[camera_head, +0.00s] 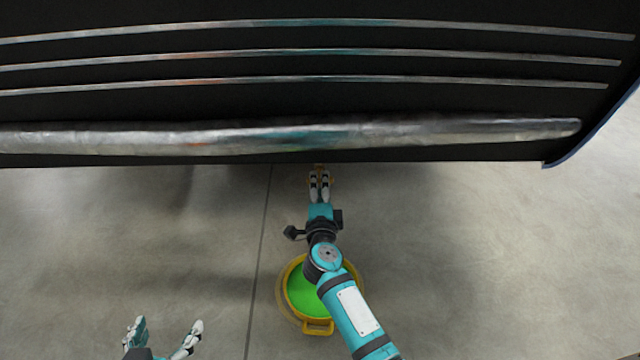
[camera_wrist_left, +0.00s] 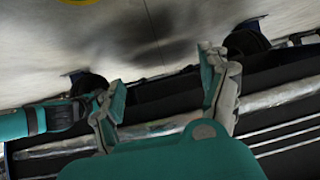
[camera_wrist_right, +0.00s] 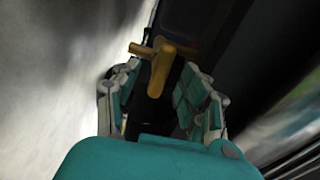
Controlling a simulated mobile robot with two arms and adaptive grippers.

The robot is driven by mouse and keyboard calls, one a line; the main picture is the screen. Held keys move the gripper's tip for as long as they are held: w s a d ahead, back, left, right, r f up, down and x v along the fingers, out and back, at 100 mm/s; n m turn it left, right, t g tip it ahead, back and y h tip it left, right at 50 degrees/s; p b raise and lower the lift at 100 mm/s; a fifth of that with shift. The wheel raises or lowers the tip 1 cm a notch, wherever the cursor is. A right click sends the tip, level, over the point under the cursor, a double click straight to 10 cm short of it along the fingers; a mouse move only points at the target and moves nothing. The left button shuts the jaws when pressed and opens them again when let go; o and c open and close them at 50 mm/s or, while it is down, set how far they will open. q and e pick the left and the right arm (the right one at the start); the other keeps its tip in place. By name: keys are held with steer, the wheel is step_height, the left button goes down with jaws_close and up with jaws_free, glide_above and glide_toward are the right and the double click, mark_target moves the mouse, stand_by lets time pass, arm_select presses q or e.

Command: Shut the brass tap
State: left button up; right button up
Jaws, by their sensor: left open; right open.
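The brass tap (camera_wrist_right: 160,68) shows in the right wrist view as a yellow-brown handle with a crossbar, beside a dark body. In the head view only small yellow bits of it show around my right fingertips, under the dark overhang. My right gripper (camera_head: 319,174) is open, and in the right wrist view its fingers (camera_wrist_right: 162,72) stand on either side of the handle. I cannot tell whether they touch it. My left gripper (camera_head: 163,327) is open and empty at the lower left, well away from the tap; its fingers also show in the left wrist view (camera_wrist_left: 160,75).
A large dark unit with metal bars (camera_head: 300,137) overhangs the tap. A yellow-rimmed round tub (camera_head: 317,327) with a handle and bright green contents stands on the floor under my right arm, which partly hides it. The concrete floor (camera_head: 500,260) is clear to the right.

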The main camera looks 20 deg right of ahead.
mark_target(320, 176)
arm_select(q)
steer(key=shift+w+d+r+t+h+b, duration=0.15)
steer(key=shift+w+r+t, duration=0.2)
steer(key=shift+r, duration=0.25)
steer(key=shift+w+d+r+t+h+b, duration=0.1)
steer(key=shift+w+d+r+t, duration=0.1)
steer(key=shift+w+r+t, duration=0.25)
steer(key=shift+w+d+r+t+h+b, duration=0.1)
steer(key=shift+w+d+r+t, duration=0.15)
steer(key=shift+r, duration=0.45)
arm_select(e)
steer(key=shift+x, duration=1.35)
arm_select(q)
steer(key=shift+a, duration=0.1)
arm_select(e)
steer(key=shift+c, duration=0.4)
jaws_close()
